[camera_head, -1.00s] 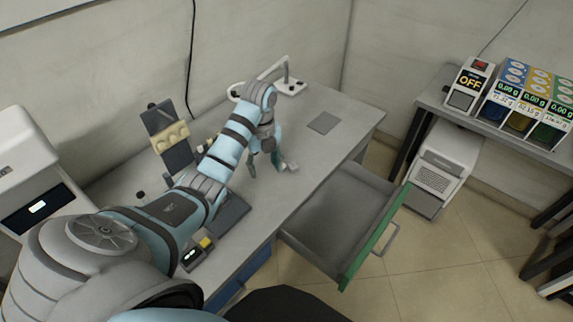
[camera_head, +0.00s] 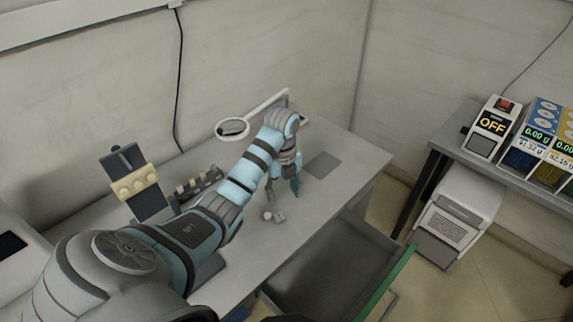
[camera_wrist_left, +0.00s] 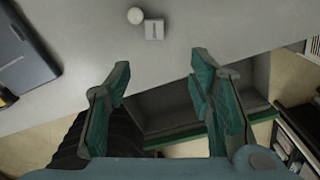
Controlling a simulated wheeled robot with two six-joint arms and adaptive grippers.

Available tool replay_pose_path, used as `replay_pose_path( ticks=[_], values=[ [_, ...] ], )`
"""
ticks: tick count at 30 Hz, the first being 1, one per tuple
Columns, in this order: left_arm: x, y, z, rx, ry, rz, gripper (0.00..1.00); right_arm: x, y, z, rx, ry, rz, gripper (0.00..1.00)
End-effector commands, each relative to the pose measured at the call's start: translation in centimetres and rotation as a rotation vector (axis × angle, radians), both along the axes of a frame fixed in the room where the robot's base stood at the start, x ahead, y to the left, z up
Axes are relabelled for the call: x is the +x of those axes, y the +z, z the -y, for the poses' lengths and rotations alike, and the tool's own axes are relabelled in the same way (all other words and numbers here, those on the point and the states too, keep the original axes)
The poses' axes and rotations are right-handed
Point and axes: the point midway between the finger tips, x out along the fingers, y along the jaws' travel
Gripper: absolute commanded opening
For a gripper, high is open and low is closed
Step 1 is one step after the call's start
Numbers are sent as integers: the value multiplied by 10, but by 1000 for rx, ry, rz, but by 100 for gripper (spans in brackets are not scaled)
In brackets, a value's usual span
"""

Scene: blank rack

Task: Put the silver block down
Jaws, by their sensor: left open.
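The silver block (camera_head: 279,216) sits on the grey table (camera_head: 325,215), near its front edge. In the left wrist view the block (camera_wrist_left: 154,29) lies beyond my fingertips, with a small round pale piece (camera_wrist_left: 135,15) close beside it. My left gripper (camera_head: 284,198) is above the table, just behind and to the right of the block in the head view. In the left wrist view the left gripper (camera_wrist_left: 158,75) has its green-padded fingers wide apart with nothing between them. My right gripper is not in view.
An open drawer (camera_head: 330,262) with a green front sticks out below the table. A magnifier lamp (camera_head: 233,129), a small rack (camera_head: 198,184) and a dark stand with cream pieces (camera_head: 134,182) are at the back. A flat grey plate (camera_head: 322,165) lies at the right.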

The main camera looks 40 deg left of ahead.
Motion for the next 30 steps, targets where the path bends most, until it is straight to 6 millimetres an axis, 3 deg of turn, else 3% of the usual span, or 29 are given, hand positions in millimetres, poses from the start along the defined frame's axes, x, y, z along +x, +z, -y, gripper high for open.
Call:
replay_pose_path(
  ticks=[1,2,9,16,19,25,30],
  values=[
    [-2,-30,0,0,0,-2,48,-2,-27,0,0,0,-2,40],
    [-2,-39,0,0,0,-2,48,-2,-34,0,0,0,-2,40],
    [1,-76,-1,0,0,-3,48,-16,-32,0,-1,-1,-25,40],
    [5,-118,-7,-1,0,-6,48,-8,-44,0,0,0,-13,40],
    [5,-128,-7,0,0,-3,48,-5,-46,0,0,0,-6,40],
    [5,-128,-7,1,0,-3,48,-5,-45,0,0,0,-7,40],
    [5,-127,-7,1,0,-3,21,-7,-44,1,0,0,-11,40]
  ],
)
